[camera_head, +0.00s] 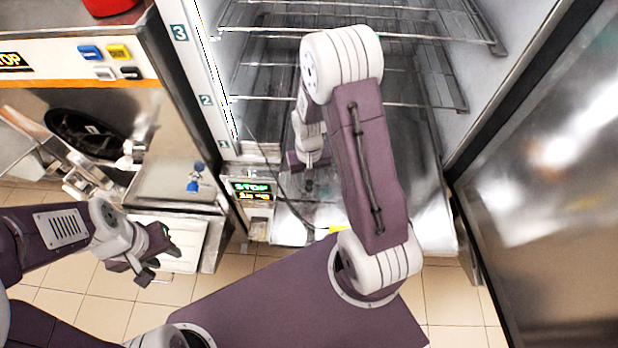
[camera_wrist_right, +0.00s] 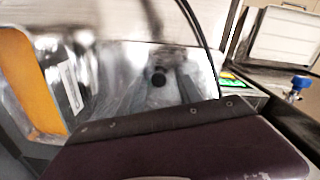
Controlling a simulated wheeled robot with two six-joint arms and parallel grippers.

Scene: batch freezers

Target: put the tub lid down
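I cannot make out the tub lid for certain in either view. My right gripper (camera_head: 308,184) is inside the open freezer cabinet, low over its metal floor, partly hidden by my right arm. Its fingertips are too small and dark to read, and the wrist view shows mostly my purple wrist housing before shiny metal. A small yellow piece (camera_head: 338,230) shows beside my right arm at the cabinet's lower front. My left gripper (camera_head: 160,257) is open and empty, in front of the batch freezer's lower part.
Wire shelves (camera_head: 405,102) span the cabinet above my right gripper. The cabinet's metal door (camera_head: 550,170) stands open at the right. The batch freezer (camera_head: 180,185) stands at the left. A blue-knobbed valve (camera_head: 196,172) sits on it. Tiled floor (camera_head: 100,300) is free below.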

